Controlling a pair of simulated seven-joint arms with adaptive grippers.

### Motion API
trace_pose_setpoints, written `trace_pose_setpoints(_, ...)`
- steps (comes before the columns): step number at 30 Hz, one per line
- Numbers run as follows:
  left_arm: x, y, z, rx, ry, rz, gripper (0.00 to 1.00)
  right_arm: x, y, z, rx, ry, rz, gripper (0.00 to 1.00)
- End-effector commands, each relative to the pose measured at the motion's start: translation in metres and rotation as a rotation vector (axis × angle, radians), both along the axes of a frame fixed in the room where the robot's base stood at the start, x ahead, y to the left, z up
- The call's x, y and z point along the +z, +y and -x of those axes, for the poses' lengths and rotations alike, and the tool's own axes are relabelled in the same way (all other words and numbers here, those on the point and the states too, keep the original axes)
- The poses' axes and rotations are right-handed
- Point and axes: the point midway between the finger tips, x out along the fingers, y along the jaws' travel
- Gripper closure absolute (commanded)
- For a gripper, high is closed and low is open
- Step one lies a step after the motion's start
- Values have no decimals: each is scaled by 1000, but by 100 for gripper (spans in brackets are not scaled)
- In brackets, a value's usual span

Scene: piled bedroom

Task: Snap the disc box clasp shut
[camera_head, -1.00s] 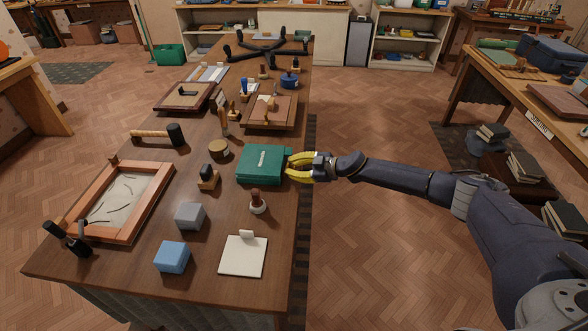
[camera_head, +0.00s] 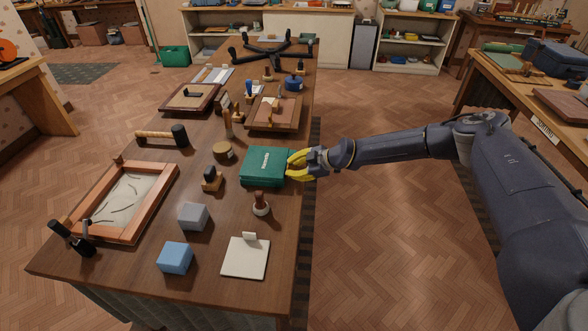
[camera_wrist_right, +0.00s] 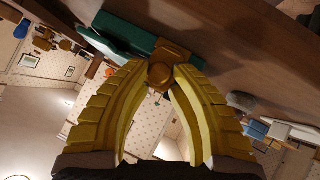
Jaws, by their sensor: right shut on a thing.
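The green disc box (camera_head: 264,167) lies closed on the long wooden table near its right edge. It also shows in the right wrist view (camera_wrist_right: 128,32), with a brown clasp (camera_wrist_right: 172,55) on its side. My right gripper (camera_head: 292,165) comes from the right and has its yellow fingers at the box's right side. In the right wrist view the fingertips (camera_wrist_right: 163,75) meet on the clasp's rounded knob. Whether the clasp is latched cannot be told. My left gripper is not in view.
A stamp (camera_head: 261,204) stands in front of the box, and a notepad (camera_head: 246,257), a grey block (camera_head: 193,217) and a blue block (camera_head: 175,258) lie nearer. A wooden tray (camera_head: 274,115) is behind. The floor right of the table is clear.

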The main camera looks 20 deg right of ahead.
Motion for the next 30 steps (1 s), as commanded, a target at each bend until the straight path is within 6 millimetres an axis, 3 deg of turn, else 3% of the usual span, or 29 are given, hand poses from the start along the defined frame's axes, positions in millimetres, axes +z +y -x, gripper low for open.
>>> trace_pose_setpoints(17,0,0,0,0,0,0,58,-2,0,1,0,7,10,100)
trace_pose_setpoints(18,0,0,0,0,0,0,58,-2,0,1,0,7,10,73)
trace_pose_setpoints(22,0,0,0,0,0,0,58,-1,1,1,0,7,10,58)
trace_pose_setpoints(30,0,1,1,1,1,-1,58,0,0,1,0,5,10,57)
